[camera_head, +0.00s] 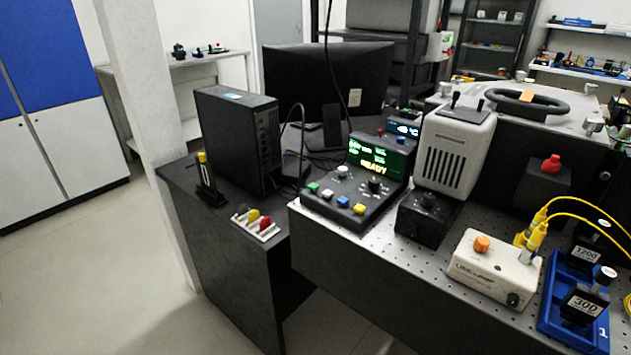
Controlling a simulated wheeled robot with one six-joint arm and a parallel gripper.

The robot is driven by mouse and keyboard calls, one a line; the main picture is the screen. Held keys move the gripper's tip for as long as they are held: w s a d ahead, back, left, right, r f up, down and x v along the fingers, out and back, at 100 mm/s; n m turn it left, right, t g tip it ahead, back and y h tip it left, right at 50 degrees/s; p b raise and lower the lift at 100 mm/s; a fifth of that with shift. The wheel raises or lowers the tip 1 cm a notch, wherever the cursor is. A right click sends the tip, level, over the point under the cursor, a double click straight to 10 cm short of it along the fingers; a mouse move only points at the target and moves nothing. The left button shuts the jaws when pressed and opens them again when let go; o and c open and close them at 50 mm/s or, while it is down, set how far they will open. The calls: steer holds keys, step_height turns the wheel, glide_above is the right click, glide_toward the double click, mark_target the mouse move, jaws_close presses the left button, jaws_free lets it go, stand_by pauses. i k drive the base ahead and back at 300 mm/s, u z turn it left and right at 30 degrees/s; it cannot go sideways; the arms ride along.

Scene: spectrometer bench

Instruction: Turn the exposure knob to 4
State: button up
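A dark control console (335,205) stands at the front left of the perforated bench. Its sloped top carries a black knob (375,185) with pale markings around it, beside a white knob (343,171). The black knob looks like the exposure knob, but its labels and pointer setting are too small to read. Green text on the display (374,160) behind it includes the word READY. Another black knob (428,200) sits on a separate dark box to the right. My gripper is not in view.
Green, white, blue and yellow buttons (359,208) line the console's front. A grey-white vented unit (455,150) stands close behind at right. A cream lamp box (495,270), yellow cables and a blue tray (547,315) lie further right. A computer tower (235,140) stands left.

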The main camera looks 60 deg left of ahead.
mark_target(342, 172)
steer(key=z, duration=0.9)
steer(key=k, duration=0.75)
steer(key=u, duration=1.7)
